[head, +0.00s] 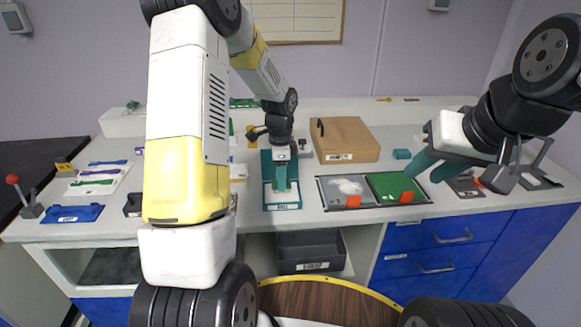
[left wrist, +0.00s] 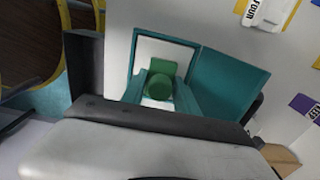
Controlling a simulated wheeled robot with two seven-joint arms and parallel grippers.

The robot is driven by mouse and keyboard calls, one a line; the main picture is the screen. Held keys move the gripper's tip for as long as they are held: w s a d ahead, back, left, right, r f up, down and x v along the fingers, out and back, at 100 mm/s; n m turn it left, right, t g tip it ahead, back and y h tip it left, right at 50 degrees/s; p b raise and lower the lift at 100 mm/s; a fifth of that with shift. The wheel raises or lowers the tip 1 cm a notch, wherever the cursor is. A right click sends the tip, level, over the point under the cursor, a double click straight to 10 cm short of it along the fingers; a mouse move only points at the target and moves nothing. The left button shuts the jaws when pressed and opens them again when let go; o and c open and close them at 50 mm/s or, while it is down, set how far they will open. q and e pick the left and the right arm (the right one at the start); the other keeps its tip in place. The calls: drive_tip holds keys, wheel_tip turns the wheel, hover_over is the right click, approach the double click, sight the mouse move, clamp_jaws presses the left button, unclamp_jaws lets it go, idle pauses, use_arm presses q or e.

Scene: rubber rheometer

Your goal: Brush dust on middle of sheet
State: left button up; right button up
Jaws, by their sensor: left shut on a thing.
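My left gripper (head: 282,180) reaches down over a teal holder (head: 291,205) on the table. It is shut on a green piece with a round end, which looks like the brush (left wrist: 159,86). The brush is over a white sheet (left wrist: 152,52) framed in teal, in the left wrist view. I cannot tell whether its tip touches the sheet, and no dust is clear on it. My right gripper (head: 426,170) is empty and open, in the air at the right.
A grey tray with white powder (head: 347,186) and a green mat (head: 393,186) lie right of the holder. A cardboard box (head: 345,138) stands behind them. A blue tray (head: 73,214) and a red-knobbed lever (head: 13,179) are at the left. A dark bin (head: 311,253) is below.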

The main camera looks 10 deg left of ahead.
use_arm(q)
drive_tip(key=shift+f, duration=0.6)
idle(1.2)
drive_tip(key=shift+r, duration=3.55)
